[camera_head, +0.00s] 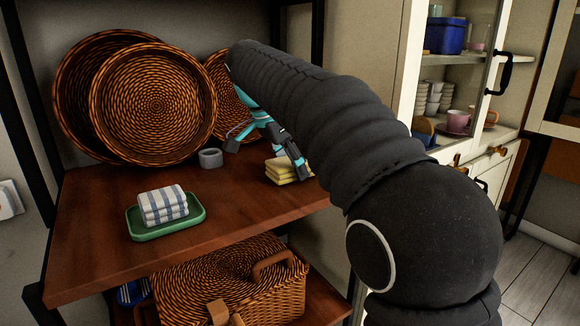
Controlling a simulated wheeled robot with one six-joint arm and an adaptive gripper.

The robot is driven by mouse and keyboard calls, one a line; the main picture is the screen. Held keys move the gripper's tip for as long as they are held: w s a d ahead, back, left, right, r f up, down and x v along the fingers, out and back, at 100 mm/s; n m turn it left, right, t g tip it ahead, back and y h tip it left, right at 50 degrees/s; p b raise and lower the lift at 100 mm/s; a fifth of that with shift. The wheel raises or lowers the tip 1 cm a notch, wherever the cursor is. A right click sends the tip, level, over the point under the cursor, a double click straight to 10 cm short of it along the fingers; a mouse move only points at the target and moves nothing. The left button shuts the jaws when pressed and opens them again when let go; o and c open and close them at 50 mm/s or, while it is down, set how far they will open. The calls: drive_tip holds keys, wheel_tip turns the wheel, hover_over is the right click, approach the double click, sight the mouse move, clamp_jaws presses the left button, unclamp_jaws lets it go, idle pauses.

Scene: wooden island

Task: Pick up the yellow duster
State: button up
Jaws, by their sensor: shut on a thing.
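The yellow duster (279,173) is a small folded stack of cloth on the brown wooden shelf (240,200), right of the middle. My gripper (266,158) reaches down over it from my dark arm, with its black and turquoise fingers low at the shelf. One finger is against the duster's right side and hides part of it. The other finger shows to the left, near a small grey ring-shaped thing. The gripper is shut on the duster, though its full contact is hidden. The duster looks level and at shelf height; I cannot tell whether it is clear of the surface.
The small grey ring-shaped thing (210,158) stands left of my gripper. Round woven baskets (155,105) lean at the back. A green tray (150,231) holds a striped folded cloth (162,205) at the front left. A wicker hamper (240,280) is below. A cabinet (405,60) stands right.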

wheel_tip(320, 180, up, 4)
drive_tip(key=shift+r+p, duration=0.15)
drive_tip(key=shift+p, duration=0.55)
drive_tip(key=d+r+p, duration=0.1)
drive_tip(key=d+r, duration=0.6)
drive_tip(key=d, duration=0.4)
drive_tip(key=shift+d, duration=0.35)
drive_tip(key=shift+w, duration=0.1)
